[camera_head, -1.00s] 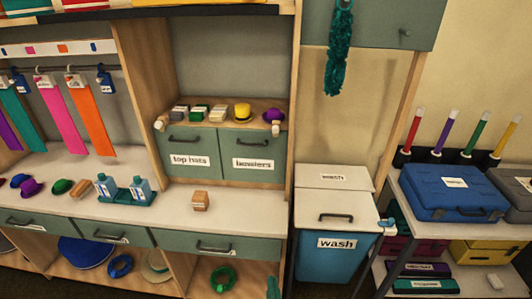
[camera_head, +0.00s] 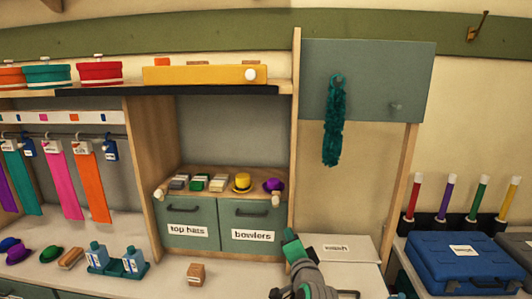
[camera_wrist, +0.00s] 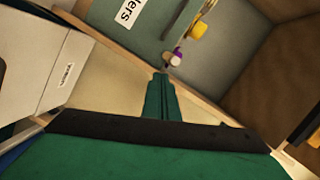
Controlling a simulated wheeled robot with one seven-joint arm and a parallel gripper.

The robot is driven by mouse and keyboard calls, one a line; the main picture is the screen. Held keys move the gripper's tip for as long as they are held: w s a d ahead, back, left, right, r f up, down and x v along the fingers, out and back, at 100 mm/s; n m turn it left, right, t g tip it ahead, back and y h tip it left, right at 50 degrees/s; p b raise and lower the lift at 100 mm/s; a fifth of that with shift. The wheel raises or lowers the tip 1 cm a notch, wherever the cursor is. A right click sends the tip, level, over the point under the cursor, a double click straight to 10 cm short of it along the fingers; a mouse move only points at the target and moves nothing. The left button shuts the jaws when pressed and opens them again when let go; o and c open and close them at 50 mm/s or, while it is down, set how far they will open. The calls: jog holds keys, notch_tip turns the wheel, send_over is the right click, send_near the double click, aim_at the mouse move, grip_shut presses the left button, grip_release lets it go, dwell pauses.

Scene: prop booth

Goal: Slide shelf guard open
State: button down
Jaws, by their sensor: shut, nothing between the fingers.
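A long yellow bar with a white knob, which looks like the shelf guard (camera_head: 200,75), lies along the front of the upper shelf (camera_head: 110,91). I cannot tell how far it is slid. It stands above the hat cubby; I do not make it out in the wrist view. My gripper (camera_head: 290,238) is at the bottom middle, well below and right of the guard, in front of the bowlers drawer's right side. Its green fingers (camera_wrist: 160,82) are shut together and empty in the wrist view.
Small hats, one of them yellow (camera_head: 241,183), sit above the labelled drawers (camera_head: 188,223). A tall wooden post (camera_head: 295,130) edges the cubby. Right are a grey-green panel (camera_head: 375,70) with a teal boa (camera_head: 332,125) and a white bin lid (camera_head: 340,247). Buckets stand left of the guard.

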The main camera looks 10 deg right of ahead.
notch_tip(320, 180, up, 22)
jog(key=w+d+m+t+y, duration=0.1)
jog(key=d+m+y, duration=0.1)
jog(key=y, duration=0.1)
jog(key=t+y, duration=0.1)
jog(key=y, duration=0.3)
send_near(265, 78)
jog(key=shift+n, duration=0.3)
jog(key=shift+w+a+r, duration=0.2)
jog(key=shift+w+a, duration=0.4)
jog(key=shift+w, duration=0.1)
jog(key=shift+w+a+r, duration=0.2)
jog(key=shift+w+a, duration=0.45)
jog(key=shift+w, duration=0.1)
jog(key=shift+w+a+r, duration=0.2)
jog(key=shift+w+a, duration=0.4)
jog(key=shift+w, duration=0.1)
